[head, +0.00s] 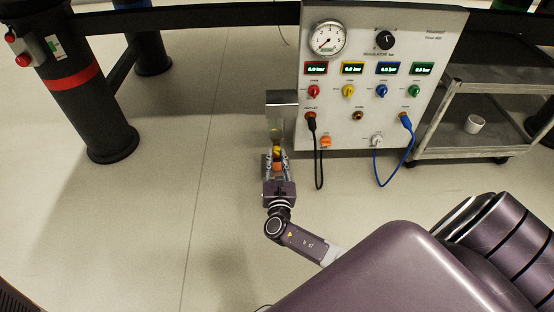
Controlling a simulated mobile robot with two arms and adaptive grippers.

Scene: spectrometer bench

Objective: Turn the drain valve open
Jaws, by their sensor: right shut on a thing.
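My right gripper (276,160) reaches up from below, just left of the pressure panel's lower left corner. Its fingers are shut on a small yellow part, which I take to be the drain valve (277,150). The valve sits under a grey box-like unit (282,98) at the panel's left edge, with a dull yellowish piece between them. An orange patch shows between the fingers. The fingers hide much of the valve, so I cannot tell how far it is turned. My left gripper is not in view.
The white panel (440,45) carries a round gauge (328,38), a regulator knob (385,40), coloured knobs and displays reading 0.0 bar. Black (320,165) and blue (410,150) hoses hang below. A grey cart (490,75) with a white cup (474,124) stands right.

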